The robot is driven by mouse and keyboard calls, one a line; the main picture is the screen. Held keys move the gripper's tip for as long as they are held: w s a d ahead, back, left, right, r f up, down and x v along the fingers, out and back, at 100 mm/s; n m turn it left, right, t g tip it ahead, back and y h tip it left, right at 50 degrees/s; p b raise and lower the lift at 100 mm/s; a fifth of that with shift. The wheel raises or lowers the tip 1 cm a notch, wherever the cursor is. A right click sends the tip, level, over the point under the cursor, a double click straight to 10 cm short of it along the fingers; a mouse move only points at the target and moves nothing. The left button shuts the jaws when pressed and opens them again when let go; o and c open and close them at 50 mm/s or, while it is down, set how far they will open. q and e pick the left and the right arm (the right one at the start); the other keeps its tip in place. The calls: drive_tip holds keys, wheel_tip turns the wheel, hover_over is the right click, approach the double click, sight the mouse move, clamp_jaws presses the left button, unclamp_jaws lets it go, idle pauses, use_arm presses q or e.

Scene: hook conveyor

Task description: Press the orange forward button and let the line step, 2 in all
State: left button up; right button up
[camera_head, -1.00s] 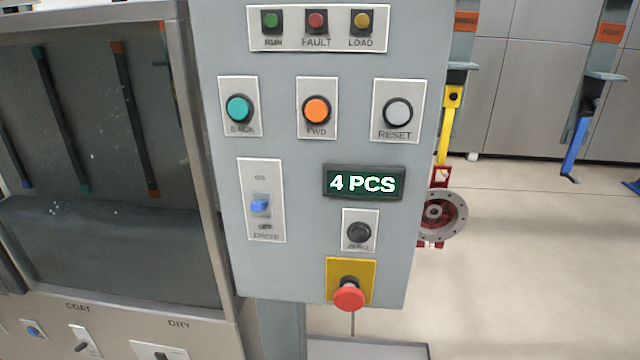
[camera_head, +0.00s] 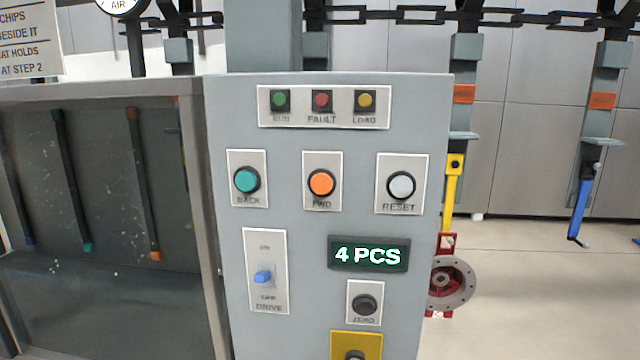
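The orange forward button (camera_head: 321,183), labelled FWD, sits on a white plate in the middle row of the grey control panel (camera_head: 300,225). A teal BACK button (camera_head: 246,180) is to its left and a pale grey RESET button (camera_head: 400,185) to its right. The display (camera_head: 368,254) reads 4 PCS. The green, red and yellow lamps (camera_head: 322,100) above look unlit or dim. Neither of my grippers shows in the head view, and nothing touches the forward button.
A blue DRIVE switch (camera_head: 264,276), a black ZERO button (camera_head: 365,305) and a yellow plate (camera_head: 356,343) are lower on the panel. A glass-fronted booth (camera_head: 100,200) stands left. An overhead chain (camera_head: 520,17) carries hangers; a red part with a grey disc (camera_head: 452,283) hangs at right.

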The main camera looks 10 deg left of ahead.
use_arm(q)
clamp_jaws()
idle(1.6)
